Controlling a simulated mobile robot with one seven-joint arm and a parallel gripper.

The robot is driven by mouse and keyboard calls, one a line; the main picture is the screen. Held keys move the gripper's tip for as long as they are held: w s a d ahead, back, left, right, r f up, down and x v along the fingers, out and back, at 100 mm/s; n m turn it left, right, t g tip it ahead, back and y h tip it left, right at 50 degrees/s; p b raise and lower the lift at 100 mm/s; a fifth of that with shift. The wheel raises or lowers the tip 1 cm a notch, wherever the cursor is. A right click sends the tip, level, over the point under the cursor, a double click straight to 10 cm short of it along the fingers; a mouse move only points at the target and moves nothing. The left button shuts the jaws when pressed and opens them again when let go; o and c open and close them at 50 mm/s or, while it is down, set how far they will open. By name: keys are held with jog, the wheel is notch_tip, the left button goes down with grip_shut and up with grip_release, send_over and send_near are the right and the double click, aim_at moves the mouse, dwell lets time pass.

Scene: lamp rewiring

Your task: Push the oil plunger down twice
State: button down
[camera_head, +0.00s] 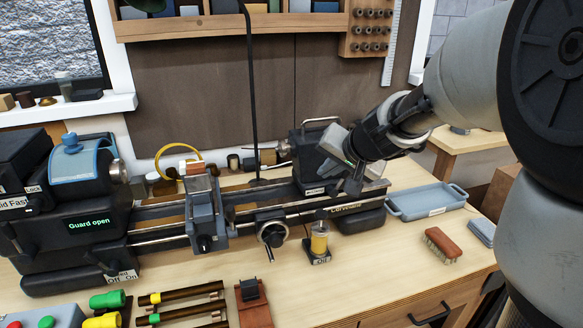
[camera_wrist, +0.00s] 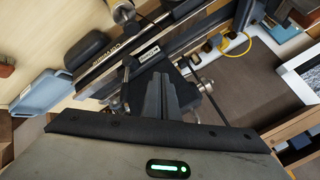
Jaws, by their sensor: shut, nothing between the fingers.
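The oiler (camera_head: 319,240), a small yellow cup with a plunger on top, stands upright on a dark base marked "Oil" at the front of the lathe. My gripper (camera_head: 350,184) is shut and empty. In the wrist view my closed fingers (camera_wrist: 160,88) are in front of the tailstock. A round metal and yellowish part at the top edge of that view looks like the oiler (camera_wrist: 123,12). How far the plunger is pressed is too small to tell.
The lathe's tailstock (camera_head: 314,160) and bed rails stand close to my gripper. A handwheel (camera_head: 272,234) is left of the oiler. A blue tray (camera_head: 428,201) and a brush (camera_head: 442,245) lie to the right. The bench front by the oiler has free room.

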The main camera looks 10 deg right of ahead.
jog(key=shift+f, duration=0.15)
jog(key=b, duration=0.7)
send_over(321, 212)
jog(key=s, duration=0.1)
jog(key=f, duration=0.8)
jog(key=shift+s+d, duration=0.15)
jog(key=shift+d, duration=0.05)
jog(key=shift+f+b, duration=0.3)
jog(key=shift+b, duration=0.25)
jog(key=shift+f, duration=0.1)
dwell(0.5)
jog(key=shift+f+b, duration=0.3)
jog(key=shift+b, duration=0.3)
jog(key=shift+f+b, duration=1.35)
jog(key=shift+b, duration=0.2)
dwell(1.1)
jog(key=shift+r, duration=0.1)
jog(key=shift+r+p, duration=1.2)
jog(key=shift+r, duration=0.45)
jog(key=shift+r, duration=0.15)
